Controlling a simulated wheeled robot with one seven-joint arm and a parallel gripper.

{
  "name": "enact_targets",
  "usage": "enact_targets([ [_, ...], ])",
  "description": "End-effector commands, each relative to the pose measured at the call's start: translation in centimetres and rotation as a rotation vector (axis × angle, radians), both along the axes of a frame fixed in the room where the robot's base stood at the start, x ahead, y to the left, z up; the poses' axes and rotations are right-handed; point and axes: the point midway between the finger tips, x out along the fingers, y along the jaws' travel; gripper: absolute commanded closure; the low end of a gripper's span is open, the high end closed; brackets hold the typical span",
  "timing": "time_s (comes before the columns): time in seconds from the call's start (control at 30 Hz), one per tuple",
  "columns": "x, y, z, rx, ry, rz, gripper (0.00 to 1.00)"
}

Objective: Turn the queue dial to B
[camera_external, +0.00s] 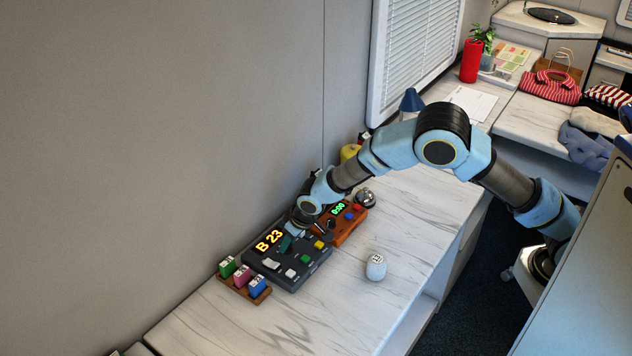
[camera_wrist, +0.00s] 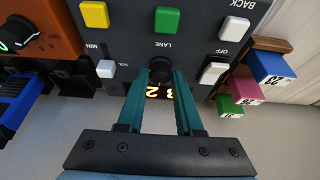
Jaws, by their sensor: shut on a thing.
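A dark grey console (camera_external: 313,264) lies on the white counter, its lit display (camera_external: 269,242) reading "B 23". In the wrist view, a round black dial knob (camera_wrist: 160,66) stands on the console (camera_wrist: 205,12) near the "LANE" label. My gripper (camera_wrist: 160,77) has its two teal fingers closed on the sides of this knob. The display shows partly between the fingers, upside down. In the external view, my gripper (camera_external: 286,243) reaches down beside the display, and the knob is hidden. I cannot read the dial's pointer or its marks.
Yellow (camera_wrist: 94,14), green (camera_wrist: 167,19) and white buttons and an OFF switch (camera_wrist: 213,73) sit close by on the console. An orange timer box (camera_external: 346,228), a bell (camera_external: 366,198), coloured blocks in a wooden holder (camera_external: 231,287) and a white cylinder (camera_external: 376,267) stand around. The front counter is clear.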

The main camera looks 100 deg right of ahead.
Motion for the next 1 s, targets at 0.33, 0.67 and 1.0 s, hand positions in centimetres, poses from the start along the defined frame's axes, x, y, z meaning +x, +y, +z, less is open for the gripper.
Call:
enact_targets([
  [0.33,-0.04,0.01,-0.06,0.001,0.002,-0.003,1.0],
  [0.67,-0.03,0.01,-0.04,0.0,0.002,-0.002,0.36],
  [1.0,-0.16,0.26,0.7,-0.001,0.0,-0.001,0.36],
])
